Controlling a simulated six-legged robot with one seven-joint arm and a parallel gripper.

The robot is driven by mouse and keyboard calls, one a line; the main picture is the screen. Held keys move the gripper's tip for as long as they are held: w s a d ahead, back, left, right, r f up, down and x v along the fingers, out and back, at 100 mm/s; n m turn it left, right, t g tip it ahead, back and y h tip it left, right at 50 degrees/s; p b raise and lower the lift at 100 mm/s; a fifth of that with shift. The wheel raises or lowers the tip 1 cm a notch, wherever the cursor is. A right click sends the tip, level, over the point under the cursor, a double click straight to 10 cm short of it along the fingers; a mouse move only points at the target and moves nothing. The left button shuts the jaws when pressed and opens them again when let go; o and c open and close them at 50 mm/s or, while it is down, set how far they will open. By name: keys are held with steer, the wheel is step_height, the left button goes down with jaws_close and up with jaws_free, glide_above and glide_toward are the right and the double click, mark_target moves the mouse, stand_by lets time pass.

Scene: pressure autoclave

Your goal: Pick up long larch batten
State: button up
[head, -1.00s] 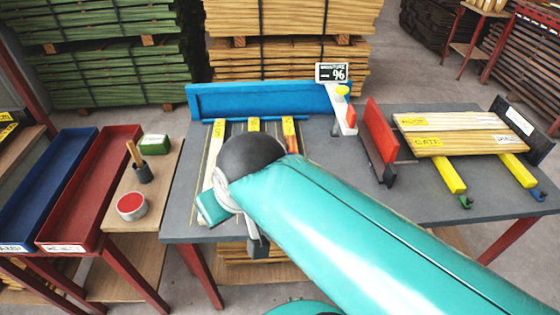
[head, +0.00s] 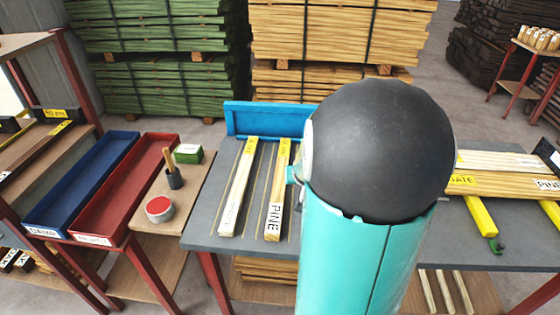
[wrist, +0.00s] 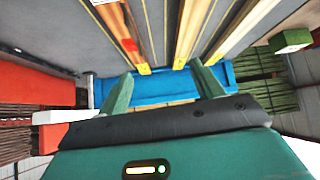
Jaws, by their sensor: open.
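Two pale battens lie side by side on the grey table in the head view: a left one (head: 238,190) with an end label too small to read, and one marked PINE (head: 279,185). The wrist view shows three battens, including one with an orange-red mark (wrist: 113,22), a middle one (wrist: 188,32) and one on the right (wrist: 236,32). I cannot read which is larch. My gripper (wrist: 160,72) is open and empty, its fingers apart near the yellow batten ends by the blue fence (wrist: 160,92). In the head view my arm hides the gripper and the third batten.
Blue (head: 82,185) and red (head: 125,190) trays stand left of the table. A red-topped can (head: 159,209), a brush holder and a green box (head: 188,154) sit between. Boards on yellow supports (head: 482,216) lie at the right. Timber stacks stand behind.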

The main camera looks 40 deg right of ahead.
steer(key=shift+m+h, duration=0.5)
steer(key=shift+m, duration=0.2)
steer(key=s+d+f, duration=0.1)
steer(key=d, duration=0.1)
steer(key=s+d+f, duration=0.1)
steer(key=d, duration=0.1)
steer(key=d+f, duration=0.1)
steer(key=d, duration=0.1)
steer(key=shift+s+f, duration=0.3)
steer(key=shift+s, duration=0.1)
steer(key=shift+w+d+f, duration=0.1)
steer(key=shift+d+f, duration=0.15)
steer(key=shift+f, duration=0.05)
steer(key=x, duration=1.3)
steer(key=shift+r, duration=0.1)
steer(key=c, duration=1.3)
